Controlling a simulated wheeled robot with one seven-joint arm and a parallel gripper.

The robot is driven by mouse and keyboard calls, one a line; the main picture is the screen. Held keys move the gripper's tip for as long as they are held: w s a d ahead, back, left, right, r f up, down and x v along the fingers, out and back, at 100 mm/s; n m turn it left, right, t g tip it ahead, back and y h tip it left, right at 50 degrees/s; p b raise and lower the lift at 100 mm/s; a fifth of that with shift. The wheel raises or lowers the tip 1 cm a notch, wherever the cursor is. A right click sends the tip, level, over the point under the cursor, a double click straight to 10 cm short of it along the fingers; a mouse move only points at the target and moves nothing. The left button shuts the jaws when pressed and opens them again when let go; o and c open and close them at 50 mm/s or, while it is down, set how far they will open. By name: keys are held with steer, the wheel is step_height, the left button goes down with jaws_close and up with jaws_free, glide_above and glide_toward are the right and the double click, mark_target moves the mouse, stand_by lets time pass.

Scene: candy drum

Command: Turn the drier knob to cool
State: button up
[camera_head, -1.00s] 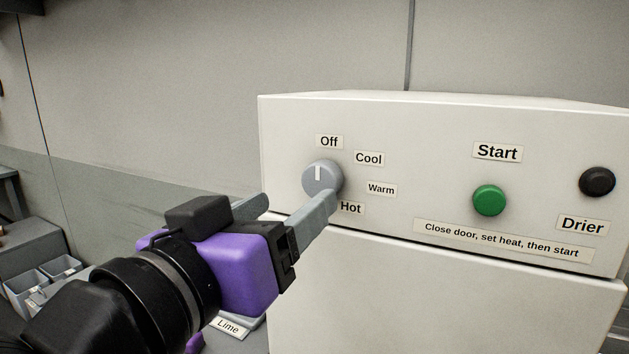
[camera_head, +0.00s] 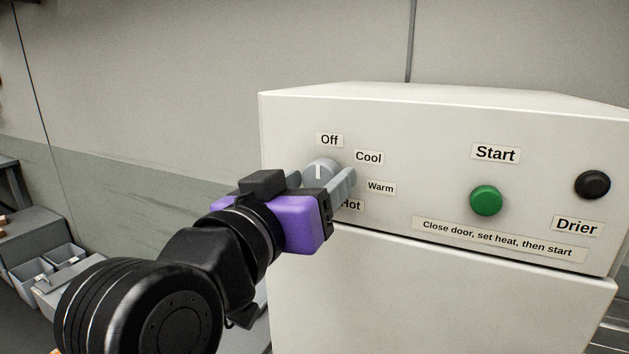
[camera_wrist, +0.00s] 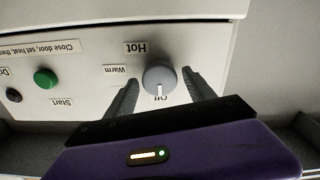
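The drier knob (camera_head: 319,171) is a round grey dial on the white drier's front panel. Its white mark points up to the Off label (camera_head: 329,140). The Cool label (camera_head: 368,157) is to its upper right, with Warm and Hot below that. My gripper (camera_head: 322,182) has one finger on each side of the knob. In the wrist view, which is upside down, the fingers flank the knob (camera_wrist: 160,77), and a gap seems to show on each side. Contact cannot be made out for certain. The gripper partly covers the Hot label (camera_head: 351,205).
A green Start button (camera_head: 486,200) and a black button (camera_head: 592,185) are on the panel to the right. A strip label (camera_head: 500,240) runs below them. Grey bins (camera_head: 50,270) stand low at the far left. The wall behind is bare.

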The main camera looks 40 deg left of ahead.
steer(key=c, duration=1.1)
steer(key=shift+f+m+b, duration=0.1)
steer(key=shift+m+b, duration=0.2)
steer(key=shift+b, duration=0.2)
steer(key=shift+f+m+b, duration=0.15)
steer(key=shift+m+b, duration=0.45)
steer(key=shift+b, duration=0.2)
steer(key=m+b, duration=0.3)
steer(key=shift+b, duration=0.4)
steer(key=m+b, duration=0.4)
steer(key=shift+m, duration=0.4)
steer(key=shift+r, duration=0.2)
steer(key=shift+d, duration=0.1)
